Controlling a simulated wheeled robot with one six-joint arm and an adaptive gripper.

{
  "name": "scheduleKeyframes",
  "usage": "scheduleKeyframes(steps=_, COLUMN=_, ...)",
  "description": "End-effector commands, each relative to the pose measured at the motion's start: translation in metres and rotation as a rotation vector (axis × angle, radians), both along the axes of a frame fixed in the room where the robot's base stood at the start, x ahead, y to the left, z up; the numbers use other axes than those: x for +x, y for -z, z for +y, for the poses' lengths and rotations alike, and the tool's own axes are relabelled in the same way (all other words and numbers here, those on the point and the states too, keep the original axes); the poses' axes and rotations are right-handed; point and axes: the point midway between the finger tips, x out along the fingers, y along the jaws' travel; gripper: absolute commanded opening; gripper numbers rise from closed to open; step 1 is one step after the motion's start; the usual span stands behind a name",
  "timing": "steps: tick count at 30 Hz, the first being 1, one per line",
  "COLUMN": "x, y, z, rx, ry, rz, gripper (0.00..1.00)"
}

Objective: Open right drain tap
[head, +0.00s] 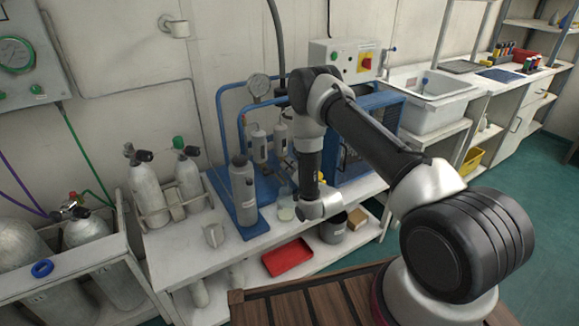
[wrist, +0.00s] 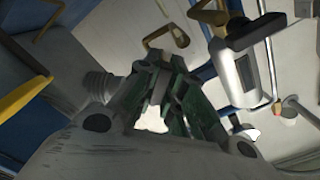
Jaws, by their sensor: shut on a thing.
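My gripper (wrist: 158,72) shows in the wrist view with its dark green fingers drawn together. They are closed at a small brass, bent handle (wrist: 168,36), which looks like the right drain tap. The fingertips hide the contact, and how far the handle is turned cannot be told. Another brass piece (wrist: 208,14) is above right of it. In the head view my arm comes down in front of the blue-framed compressor, and its wrist hides the taps. The left filter cylinder (head: 258,146) and right filter cylinder (head: 281,136) hang under the gauge (head: 259,84).
A grey bottle (head: 244,195) stands left of my wrist on the blue base. A clear jar (head: 286,213) stands beside my wrist. A red tray (head: 287,257) and grey bucket (head: 334,228) are lower down. The bench front left (head: 185,265) is mostly clear.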

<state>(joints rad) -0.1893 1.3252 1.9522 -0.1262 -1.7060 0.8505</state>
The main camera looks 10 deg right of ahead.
Motion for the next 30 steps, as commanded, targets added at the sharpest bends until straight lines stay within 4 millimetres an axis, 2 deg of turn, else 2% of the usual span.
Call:
scheduleKeyframes(steps=18, x=-0.0006, y=0.0011, z=-0.0003, rx=-0.507, ry=0.000, rz=-0.162, gripper=0.00)
scheduleKeyframes(steps=30, x=-0.0007, y=0.0012, z=-0.0004, rx=-0.659, ry=0.000, rz=-0.211, gripper=0.00)
